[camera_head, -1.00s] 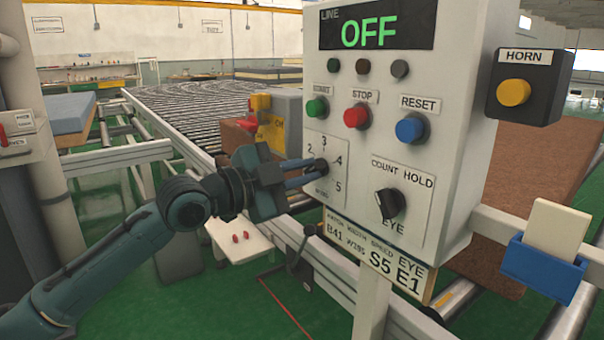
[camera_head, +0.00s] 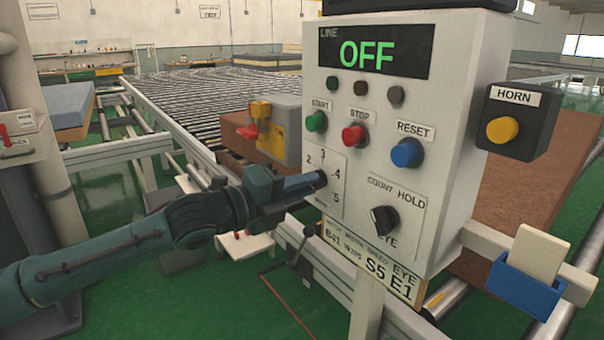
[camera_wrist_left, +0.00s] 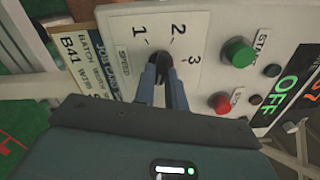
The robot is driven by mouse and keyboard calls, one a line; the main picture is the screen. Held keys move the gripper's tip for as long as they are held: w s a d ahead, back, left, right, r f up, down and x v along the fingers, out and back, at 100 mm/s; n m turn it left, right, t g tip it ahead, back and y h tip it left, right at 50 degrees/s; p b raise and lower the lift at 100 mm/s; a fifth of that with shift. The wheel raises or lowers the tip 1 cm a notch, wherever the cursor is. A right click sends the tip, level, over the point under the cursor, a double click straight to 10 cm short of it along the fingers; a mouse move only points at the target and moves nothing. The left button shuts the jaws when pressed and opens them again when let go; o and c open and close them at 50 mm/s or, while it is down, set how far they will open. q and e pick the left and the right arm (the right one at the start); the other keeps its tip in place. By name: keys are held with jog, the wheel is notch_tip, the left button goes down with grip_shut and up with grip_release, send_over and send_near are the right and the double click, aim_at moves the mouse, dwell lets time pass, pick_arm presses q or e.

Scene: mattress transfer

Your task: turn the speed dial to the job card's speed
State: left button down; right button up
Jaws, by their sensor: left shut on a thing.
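The dark speed dial (camera_head: 322,178) is on the numbered plate (camera_head: 333,200) of the grey control box. My left gripper (camera_head: 312,182) is shut on the dial, reaching it from the left. In the left wrist view its two fingers (camera_wrist_left: 163,76) stand either side of the dial (camera_wrist_left: 165,60). Marks 1, 2 and 3 show there; the dial's pointer is hidden, so I cannot tell its setting. The job card (camera_head: 368,262) under the box reads S5 and E1, and part of it shows in the left wrist view (camera_wrist_left: 92,62). My right gripper is out of view.
The display (camera_head: 375,52) reads OFF. Green start (camera_head: 316,122), red stop (camera_head: 354,135) and blue reset (camera_head: 407,153) buttons sit above the dial. The count hold knob (camera_head: 384,220) is right of it. A horn box (camera_head: 516,122) and blue card holder (camera_head: 528,289) stand right.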

pick_arm(q)
jog(key=shift+m+p, duration=0.7)
jog(key=shift+m, duration=0.6)
jog(key=shift+f, duration=0.1)
jog(key=c, duration=1.4)
grip_release()
jog(key=shift+c, duration=0.2)
jog(key=shift+a, duration=0.15)
jog(key=v, duration=1.3)
jog(key=shift+s, duration=0.1)
